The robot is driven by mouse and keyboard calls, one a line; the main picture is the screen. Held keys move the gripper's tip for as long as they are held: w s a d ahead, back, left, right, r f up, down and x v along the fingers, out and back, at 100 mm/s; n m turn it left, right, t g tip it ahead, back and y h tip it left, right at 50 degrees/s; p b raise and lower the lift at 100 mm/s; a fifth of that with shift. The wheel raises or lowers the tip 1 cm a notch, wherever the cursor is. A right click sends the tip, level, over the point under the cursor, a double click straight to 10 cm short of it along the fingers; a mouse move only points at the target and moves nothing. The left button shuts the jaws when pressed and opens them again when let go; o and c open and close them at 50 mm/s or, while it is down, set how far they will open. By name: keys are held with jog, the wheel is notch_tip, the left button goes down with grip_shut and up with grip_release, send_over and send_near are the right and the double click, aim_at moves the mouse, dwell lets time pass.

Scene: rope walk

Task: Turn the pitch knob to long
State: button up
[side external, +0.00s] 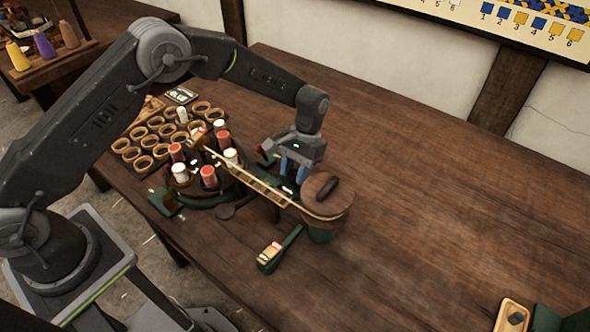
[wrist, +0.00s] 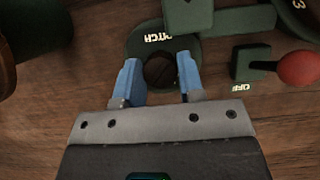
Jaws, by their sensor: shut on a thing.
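The pitch knob (wrist: 160,71) is a small dark round knob on a green plate lettered PITCH (wrist: 158,38) in the wrist view. My gripper (wrist: 158,76) has its two blue fingers on either side of the knob, shut on it. In the side external view my gripper (side external: 292,172) points down at the machine, behind the round wooden drum. The knob is hidden there. I cannot read the knob's setting, and no "long" mark is legible in either view.
A red-balled lever (wrist: 298,68) stands beside the knob, near an OFF label. The wooden drum (side external: 327,195) and stretched rope (side external: 262,187) are close to my gripper. Red and white bobbins (side external: 209,177) stand on the left. The table's right side (side external: 440,190) is mostly clear.

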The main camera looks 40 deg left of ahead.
jog(key=shift+n+h, duration=0.3)
jog(key=shift+n, duration=0.5)
jog(key=o, duration=0.9)
jog(key=v, duration=1.4)
jog(key=shift+f, duration=0.1)
